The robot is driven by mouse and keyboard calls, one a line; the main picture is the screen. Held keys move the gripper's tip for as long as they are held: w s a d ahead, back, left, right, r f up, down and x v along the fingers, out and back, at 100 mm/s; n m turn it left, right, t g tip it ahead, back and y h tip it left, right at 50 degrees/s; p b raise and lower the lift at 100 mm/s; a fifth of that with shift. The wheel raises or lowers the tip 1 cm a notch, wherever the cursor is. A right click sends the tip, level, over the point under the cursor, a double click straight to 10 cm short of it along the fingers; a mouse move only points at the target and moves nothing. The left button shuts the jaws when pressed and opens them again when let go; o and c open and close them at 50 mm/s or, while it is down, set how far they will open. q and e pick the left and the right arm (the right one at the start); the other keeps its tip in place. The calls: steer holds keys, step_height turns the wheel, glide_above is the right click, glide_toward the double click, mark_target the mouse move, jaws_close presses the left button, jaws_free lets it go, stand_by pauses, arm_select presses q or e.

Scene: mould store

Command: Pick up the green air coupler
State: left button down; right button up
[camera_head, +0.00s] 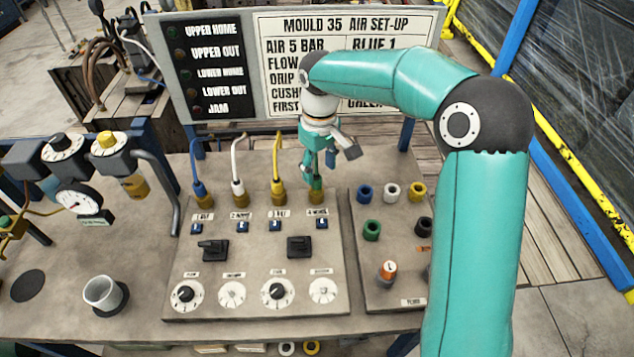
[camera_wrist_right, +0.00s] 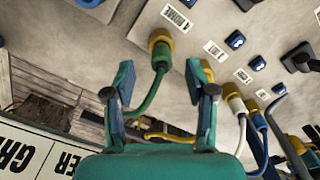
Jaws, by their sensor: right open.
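A green air coupler (camera_head: 316,183) on a green hose sits in the brass fitting at the fourth, rightmost port of the panel, partly hidden by my right gripper in the head view. In the right wrist view the green coupler (camera_wrist_right: 161,66) and its curved hose show between the open fingers. My right gripper (camera_head: 318,163) hangs just above the coupler, pointing down. It also shows in the right wrist view (camera_wrist_right: 160,80), with a gap on both sides of the green hose. Contact cannot be told. My left gripper is out of view.
Blue (camera_head: 198,186), white (camera_head: 237,186) and yellow (camera_head: 277,184) couplers with hoses stand in a row to the left. Coloured sockets, including a green one (camera_head: 372,230), sit on the right plate. A sign board (camera_head: 225,65) stands close behind the gripper. A pale cup (camera_head: 102,293) stands front left.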

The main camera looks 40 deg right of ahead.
mark_target(317, 175)
steer(key=shift+w+a+f+p, duration=0.1)
steer(key=shift+w+f+p, duration=0.1)
steer(key=shift+f, duration=0.75)
steer(key=shift+w+f+p, duration=0.1)
steer(key=shift+f+p, duration=0.15)
steer(key=shift+f, duration=0.65)
steer(key=shift+w+a+f+p, duration=0.1)
steer(key=shift+f+p, duration=0.1)
steer(key=shift+f, duration=0.75)
jaws_close()
